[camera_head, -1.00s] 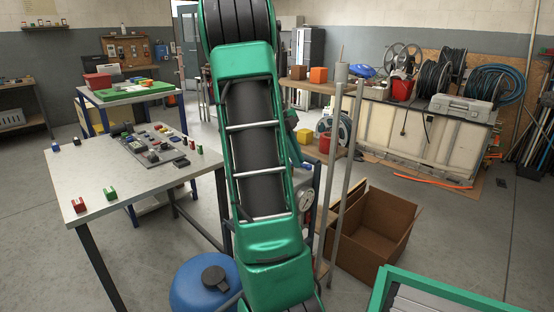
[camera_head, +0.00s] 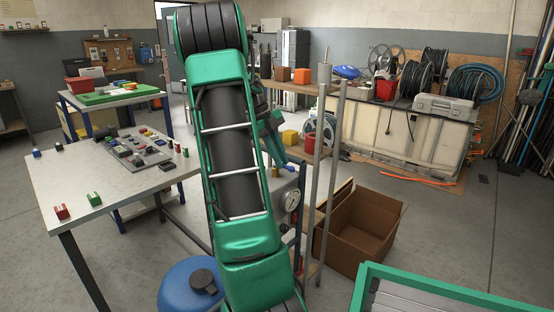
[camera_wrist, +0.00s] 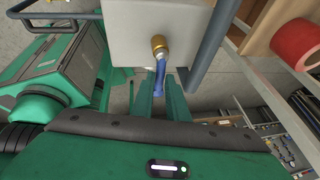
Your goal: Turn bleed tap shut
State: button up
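The bleed tap is a brass fitting (camera_wrist: 158,44) with a blue lever (camera_wrist: 160,78), on the face of a grey box (camera_wrist: 125,35) in the wrist view. The lever points from the fitting toward my gripper. My gripper (camera_wrist: 161,92) has two green fingers, apart, one on each side of the lever's end. I cannot tell whether either finger touches it. In the head view the grey box (camera_head: 283,187) carries a round gauge (camera_head: 292,200), just right of my arm.
A dark pipe (camera_wrist: 212,45) runs close right of the tap in the wrist view. Upright grey poles (camera_head: 332,170) and a cardboard box (camera_head: 360,230) stand right of the gauge box. A blue tank (camera_head: 185,285) and a worktable (camera_head: 90,190) are to the left.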

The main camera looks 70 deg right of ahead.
jog(key=shift+o, duration=1.4)
jog(key=shift+r, duration=0.1)
jog(key=v, duration=1)
jog(key=shift+w+r, duration=0.25)
jog(key=shift+r, duration=0.1)
jog(key=shift+a, duration=0.1)
